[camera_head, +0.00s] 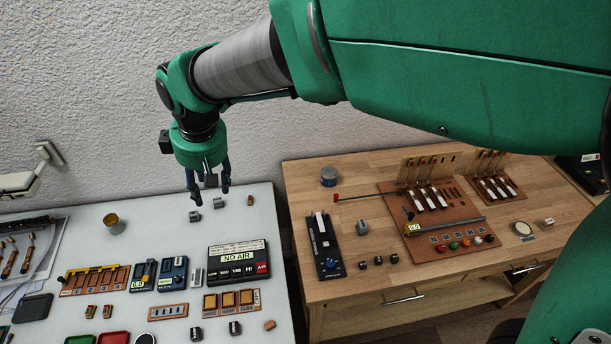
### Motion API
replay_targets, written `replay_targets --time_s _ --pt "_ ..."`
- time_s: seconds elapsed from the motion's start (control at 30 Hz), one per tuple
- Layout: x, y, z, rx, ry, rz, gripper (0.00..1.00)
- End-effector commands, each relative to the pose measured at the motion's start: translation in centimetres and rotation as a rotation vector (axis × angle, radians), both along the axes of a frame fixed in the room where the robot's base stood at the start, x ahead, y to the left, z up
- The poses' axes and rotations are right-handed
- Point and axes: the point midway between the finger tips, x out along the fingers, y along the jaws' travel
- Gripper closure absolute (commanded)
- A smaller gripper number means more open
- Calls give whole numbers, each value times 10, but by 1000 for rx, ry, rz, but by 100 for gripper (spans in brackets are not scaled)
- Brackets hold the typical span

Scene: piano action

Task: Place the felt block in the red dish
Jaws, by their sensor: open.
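The red dish (114,338) is at the bottom edge of the white table, cut off by the frame, with a green dish (80,339) to its left. I cannot tell which piece is the felt block. Small grey blocks (194,215) and (218,202) and a brown one (250,200) lie at the back of the white table. More small pieces lie near the front, such as a brown one (270,324). My gripper (211,194) points down, open and empty, over the back of the white table near the grey blocks.
The white table also holds a brass cup (113,223), a black "NO AIR" box (239,262), a rack with amber pads (228,298) and a dark pad (33,308). A wooden desk (350,290) with piano-action parts stands right, beyond a narrow gap. A wall rises behind.

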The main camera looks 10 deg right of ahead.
Motion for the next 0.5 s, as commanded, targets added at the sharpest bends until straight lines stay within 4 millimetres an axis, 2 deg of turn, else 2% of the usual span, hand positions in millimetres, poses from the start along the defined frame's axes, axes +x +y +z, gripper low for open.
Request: replay_targets --time_s 0.03,0.1,0.27,0.5 --pt "-3 -22 10 11 -9 -44 53" --pt "-8 -49 21 24 -19 -102 53" --pt "-26 -107 40 53 -41 -233 53" --pt "-63 -185 58 96 -75 -429 53"
